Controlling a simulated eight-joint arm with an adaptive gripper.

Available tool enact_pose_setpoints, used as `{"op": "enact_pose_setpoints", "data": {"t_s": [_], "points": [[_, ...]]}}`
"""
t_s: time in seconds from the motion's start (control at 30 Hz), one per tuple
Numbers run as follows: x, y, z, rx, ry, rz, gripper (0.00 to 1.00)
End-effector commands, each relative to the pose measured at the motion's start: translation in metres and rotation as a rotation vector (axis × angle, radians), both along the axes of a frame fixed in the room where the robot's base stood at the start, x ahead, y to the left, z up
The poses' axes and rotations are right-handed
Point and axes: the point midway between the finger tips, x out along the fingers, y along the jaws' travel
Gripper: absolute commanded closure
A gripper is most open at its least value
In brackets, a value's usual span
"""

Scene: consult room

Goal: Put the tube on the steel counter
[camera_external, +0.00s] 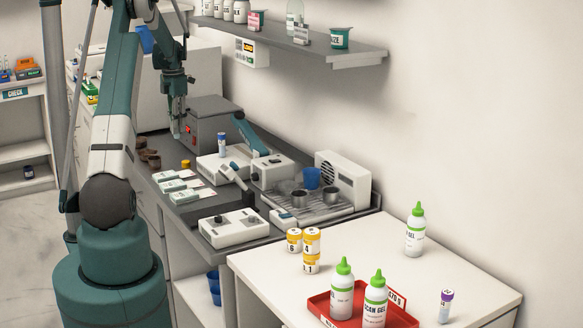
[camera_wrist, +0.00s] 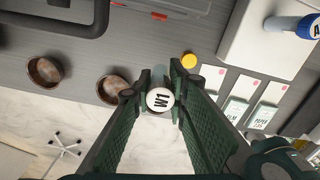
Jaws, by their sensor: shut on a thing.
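My gripper (camera_external: 178,112) is shut on a tube with a white cap marked W1 (camera_wrist: 160,99). In the wrist view the cap faces the camera between the two fingers (camera_wrist: 160,92). The fingers hide most of the tube's body, and it is hard to make out in the external view. The grey steel counter (camera_external: 168,150) runs along the wall and shows below the gripper in the wrist view (camera_wrist: 130,40). The gripper is above the counter's far part, near its front edge; the exact height cannot be told.
Brown bowls (camera_external: 150,160), a yellow-capped item (camera_external: 186,163) and packs (camera_external: 178,185) stand close by. A grey box with a red light (camera_external: 207,120) is behind. A wall shelf (camera_external: 290,42) is above.

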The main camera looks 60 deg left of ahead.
Motion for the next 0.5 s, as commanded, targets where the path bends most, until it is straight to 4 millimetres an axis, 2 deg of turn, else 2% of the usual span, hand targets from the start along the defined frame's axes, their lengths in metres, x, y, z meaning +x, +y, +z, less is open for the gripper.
{"op": "enact_pose_setpoints", "data": {"t_s": [0.3, 0.5], "points": [[0.0, 0.0, -0.041, 0.0, 0.0, 0.0, 0.92], [0.0, 0.0, -0.056, 0.0, 0.0, 0.0, 0.92]]}}
